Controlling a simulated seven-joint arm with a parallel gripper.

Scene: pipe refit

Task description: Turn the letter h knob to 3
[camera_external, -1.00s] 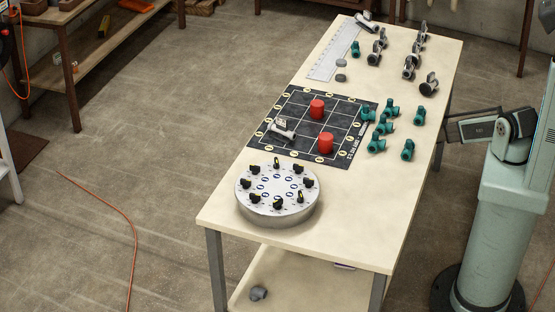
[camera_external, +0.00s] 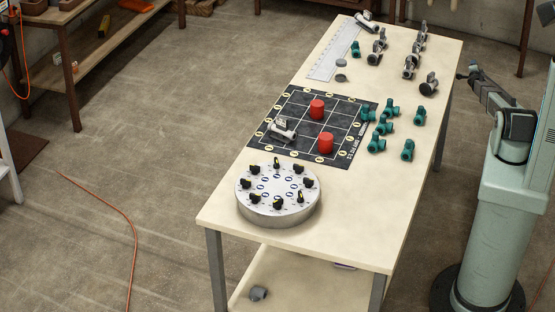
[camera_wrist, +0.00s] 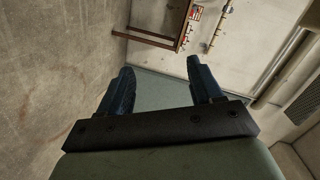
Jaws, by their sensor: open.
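A round grey-white dial panel (camera_external: 281,217) stands on the near end of the table. Several black knobs with yellow pointers ring its top, one of them a knob (camera_external: 276,163) at the far edge. The letters and numbers beside them are too small to read, so I cannot tell which knob is h or where it points. My gripper (camera_wrist: 160,68) is open and empty in the wrist view, its two blue fingers apart. In the external view it is raised beyond the table's right edge, far from the panel. The panel is not in the wrist view.
Grey fittings and a ruler (camera_external: 334,54) lie at the back. The table's near right is clear.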

